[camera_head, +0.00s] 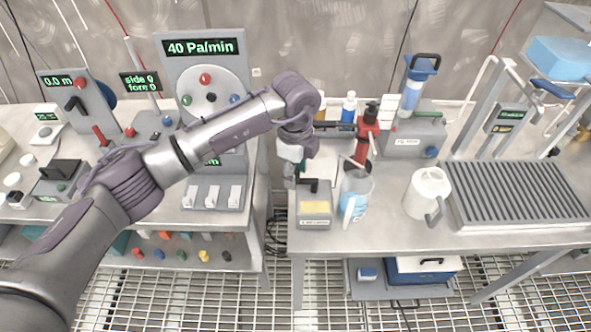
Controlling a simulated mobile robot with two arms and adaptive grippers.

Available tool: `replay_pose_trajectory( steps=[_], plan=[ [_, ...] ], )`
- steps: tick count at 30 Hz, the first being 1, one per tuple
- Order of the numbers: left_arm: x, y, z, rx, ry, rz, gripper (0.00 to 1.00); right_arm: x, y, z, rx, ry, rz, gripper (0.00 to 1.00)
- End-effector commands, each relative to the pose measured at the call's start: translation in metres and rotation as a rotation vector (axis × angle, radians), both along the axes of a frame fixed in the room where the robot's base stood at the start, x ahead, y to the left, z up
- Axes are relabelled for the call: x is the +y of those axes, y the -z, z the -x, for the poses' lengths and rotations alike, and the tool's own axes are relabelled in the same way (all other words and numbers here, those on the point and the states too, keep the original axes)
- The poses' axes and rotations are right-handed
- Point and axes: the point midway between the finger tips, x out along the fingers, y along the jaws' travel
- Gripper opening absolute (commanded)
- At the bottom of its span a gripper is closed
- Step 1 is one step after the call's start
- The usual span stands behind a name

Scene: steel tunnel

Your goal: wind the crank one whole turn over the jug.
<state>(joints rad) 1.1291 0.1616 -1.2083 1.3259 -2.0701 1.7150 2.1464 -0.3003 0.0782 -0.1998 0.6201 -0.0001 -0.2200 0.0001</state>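A clear jug (357,190) with blue liquid and a pale handle stands upright on the right-hand bench. A red upright device (367,135) with a black top stands just behind it, and a thin pale bar slants over the jug's mouth. I cannot make out clearly which part is the crank. My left arm reaches across from the left; its gripper (294,164) points down at the bench's left edge, left of the jug and apart from it. Its fingers are small and partly hidden by the wrist, so their opening is unclear. My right gripper is out of view.
A grey box with a yellow label (314,207) stands between gripper and jug. A white jug (427,192) and a ribbed grey rack (520,195) stand to the right. Bottles (348,108) stand behind. A gap separates the two benches.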

Motion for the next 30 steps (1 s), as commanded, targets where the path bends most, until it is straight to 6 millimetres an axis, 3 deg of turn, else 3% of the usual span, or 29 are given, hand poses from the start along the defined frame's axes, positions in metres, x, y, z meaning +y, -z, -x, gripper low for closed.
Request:
replay_pose_trajectory(
  steps=[1,8,20,30],
  plan=[
    [0.0,0.0,0.0,0.0,0.0,0.0,0.37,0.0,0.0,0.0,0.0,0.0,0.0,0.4],
    [0.0,-0.001,0.0,0.0,0.0,0.001,0.0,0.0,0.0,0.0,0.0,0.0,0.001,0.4],
    [-0.001,0.001,-0.003,-0.001,0.047,0.002,0.0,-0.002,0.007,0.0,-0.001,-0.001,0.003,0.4],
    [-0.003,0.003,-0.014,-0.004,0.281,0.001,0.0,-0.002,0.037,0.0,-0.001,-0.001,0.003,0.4]
  ],
)
